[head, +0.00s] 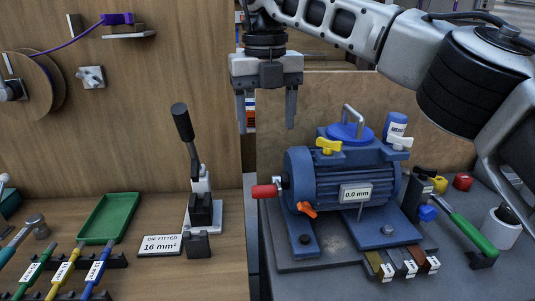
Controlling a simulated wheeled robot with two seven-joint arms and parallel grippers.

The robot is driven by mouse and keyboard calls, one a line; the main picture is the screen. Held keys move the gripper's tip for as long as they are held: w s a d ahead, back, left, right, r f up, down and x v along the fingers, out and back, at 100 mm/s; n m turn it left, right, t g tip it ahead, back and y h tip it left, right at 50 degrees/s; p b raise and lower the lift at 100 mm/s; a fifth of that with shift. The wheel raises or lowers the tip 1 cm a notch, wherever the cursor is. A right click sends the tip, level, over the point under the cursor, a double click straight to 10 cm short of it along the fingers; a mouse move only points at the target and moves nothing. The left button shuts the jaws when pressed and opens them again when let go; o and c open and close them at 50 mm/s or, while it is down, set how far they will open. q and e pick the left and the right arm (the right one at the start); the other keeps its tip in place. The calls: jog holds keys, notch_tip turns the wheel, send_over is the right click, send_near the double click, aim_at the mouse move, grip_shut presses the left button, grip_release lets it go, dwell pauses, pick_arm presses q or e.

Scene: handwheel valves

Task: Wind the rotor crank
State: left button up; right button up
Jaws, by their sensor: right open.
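The rotor crank, with a red grip (265,191), sticks out from the left end of a blue finned motor (335,180). The motor sits on a dark base plate on the right bench and carries a "0.0 mm" label. My right gripper (266,126) points down with its two fingers apart and nothing between them. In the picture it hangs above the crank and is not touching it. My left gripper is out of view.
A lever press (195,190) with a black handle stands left of the crank, beside a "DIE FITTED 16 mm" sign (161,246). A green tray (108,218) and several coloured-handled tools lie further left. A gap separates the two benches.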

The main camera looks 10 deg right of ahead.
aim_at(267, 187)
jog(key=shift+m, duration=0.7)
jog(key=f, duration=1)
jog(key=f+b, duration=0.1)
jog(key=f, duration=0.4)
jog(key=shift+w+d+f, duration=0.1)
jog(key=shift+w+f, duration=0.15)
jog(key=c, duration=0.7)
